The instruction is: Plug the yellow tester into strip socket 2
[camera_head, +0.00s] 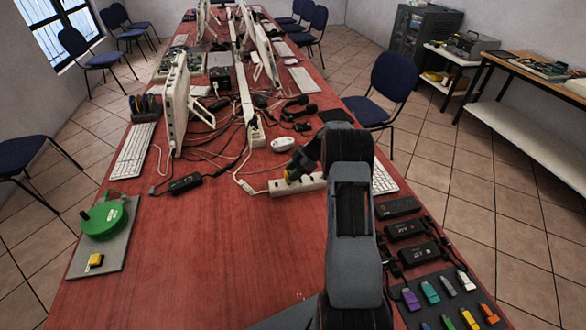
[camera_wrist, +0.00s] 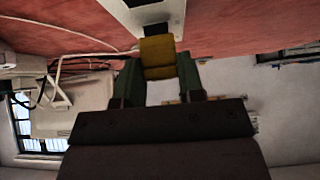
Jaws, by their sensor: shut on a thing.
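The yellow tester (camera_wrist: 157,50) is held between the two green fingers of my gripper (camera_wrist: 158,72). In the head view my gripper (camera_head: 296,172) is over the white power strip (camera_head: 312,183), which lies on the red table. The tester shows there as a small yellow patch (camera_head: 289,178) at the strip's left part. In the wrist view the white strip (camera_wrist: 118,14) has dark openings, and the tester is close to one of them. I cannot tell whether the tester touches the strip or enters a socket, nor read the socket numbers.
A white mouse (camera_head: 283,144) and a keyboard (camera_head: 382,180) lie near the strip. Cables and a black adapter (camera_head: 186,184) lie to the left. Coloured sticks (camera_head: 411,299) lie at right.

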